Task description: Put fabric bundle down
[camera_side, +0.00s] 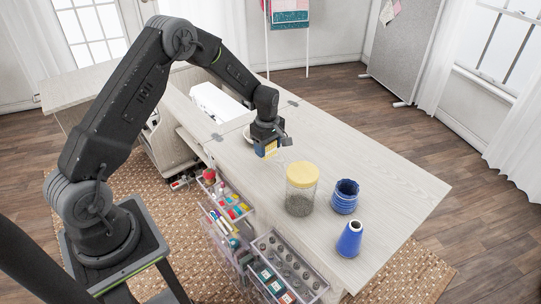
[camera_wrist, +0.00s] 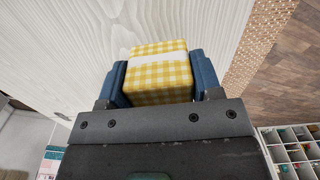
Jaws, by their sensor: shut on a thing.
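A yellow and white checked fabric bundle (camera_wrist: 160,72) with a white band around it sits between the two blue fingers of my gripper (camera_wrist: 160,78) in the wrist view. My gripper is shut on it. In the side view, my gripper (camera_side: 268,148) is over the pale wooden cabinet top (camera_side: 350,160), near its front edge, and only a small yellow part of the bundle (camera_side: 271,147) shows. I cannot tell whether the bundle touches the top.
A jar with a yellow lid (camera_side: 302,175), a blue thread roll (camera_side: 345,196) and a blue cone spool (camera_side: 350,239) stand to the right. A pale round dish (camera_side: 248,136) is partly behind my gripper. Open drawers (camera_side: 290,266) stick out in front. The back right of the top is clear.

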